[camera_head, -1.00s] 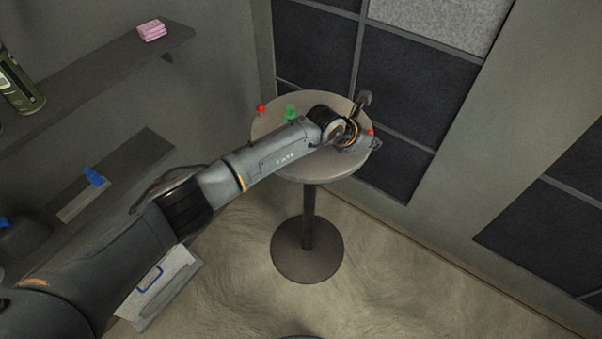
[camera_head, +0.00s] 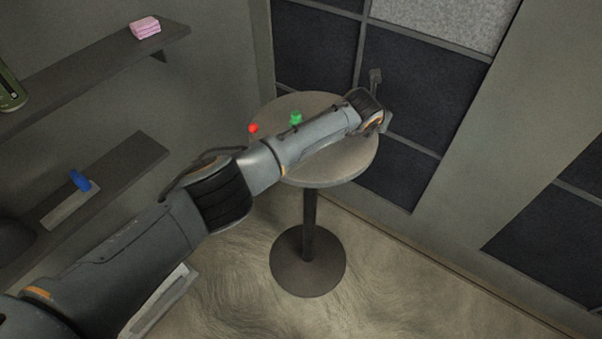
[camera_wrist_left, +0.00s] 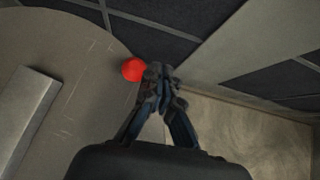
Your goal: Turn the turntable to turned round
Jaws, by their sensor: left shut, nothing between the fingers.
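The turntable is a round grey top (camera_head: 340,168) on a single pedestal. A red knob (camera_head: 253,128) is at its left edge, and a green piece (camera_head: 296,118) stands just behind my arm. In the left wrist view a red knob (camera_wrist_left: 133,69) sits at the rim of the round top (camera_wrist_left: 75,65). My left gripper (camera_wrist_left: 160,72) is shut and empty, its tips just right of that knob; whether they touch it I cannot tell. In the head view my left arm crosses above the top and hides part of it. My right gripper is not in view.
Shelves on the left wall hold a pink stack (camera_head: 145,27) and a blue item (camera_head: 79,180). A dark panelled wall (camera_head: 420,110) stands close behind the turntable. A pale flat block (camera_wrist_left: 25,110) shows at the left in the wrist view. The floor at right is clear.

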